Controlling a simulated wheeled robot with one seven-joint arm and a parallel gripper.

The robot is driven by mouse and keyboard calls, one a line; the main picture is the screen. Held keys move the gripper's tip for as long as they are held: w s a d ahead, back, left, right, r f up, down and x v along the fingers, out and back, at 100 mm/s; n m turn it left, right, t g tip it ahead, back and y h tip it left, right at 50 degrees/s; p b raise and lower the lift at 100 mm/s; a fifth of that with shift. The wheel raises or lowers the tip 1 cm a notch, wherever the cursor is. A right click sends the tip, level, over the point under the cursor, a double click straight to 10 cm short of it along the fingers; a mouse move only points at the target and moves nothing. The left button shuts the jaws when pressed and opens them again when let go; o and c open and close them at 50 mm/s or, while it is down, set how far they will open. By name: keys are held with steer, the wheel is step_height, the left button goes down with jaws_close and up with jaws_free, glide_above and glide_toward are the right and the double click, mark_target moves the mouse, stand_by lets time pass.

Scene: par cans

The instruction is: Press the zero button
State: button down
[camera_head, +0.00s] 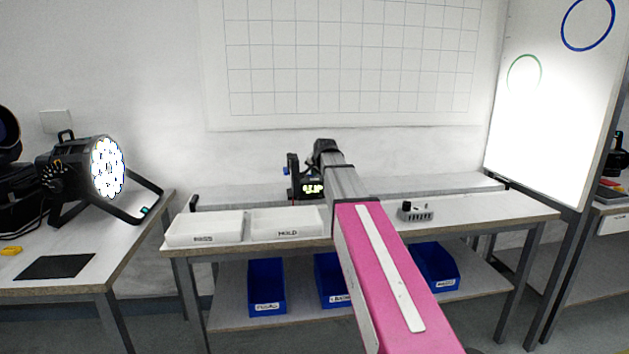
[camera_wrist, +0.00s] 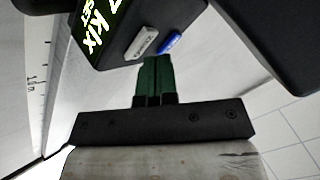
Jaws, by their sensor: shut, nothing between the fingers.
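A dark instrument (camera_wrist: 120,25) with lit yellow-green characters is close up in the wrist view. A pale grey button (camera_wrist: 142,42) with small dark lettering and a blue button (camera_wrist: 169,42) sit side by side on its face. Their lettering is too small to read surely, so I cannot tell which is zero. My gripper (camera_wrist: 157,62) has its green fingers shut and empty, with the tips right at the buttons, between the two. I cannot tell whether they touch. In the head view the instrument's lit display (camera_head: 312,188) shows beside my arm, which hides the gripper.
Two white labelled trays (camera_head: 205,241) stand on the bench left of my arm. A small grey device (camera_head: 415,212) is on the bench at right. Blue bins (camera_head: 267,287) are on the shelf below. A lit par can (camera_head: 90,167) stands on the left table.

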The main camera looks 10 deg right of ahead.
steer(key=shift+f, duration=0.35)
stand_by(0.5)
stand_by(0.3)
steer(key=shift+r, duration=0.75)
steer(key=shift+r, duration=0.15)
steer(key=shift+r, duration=2.4)
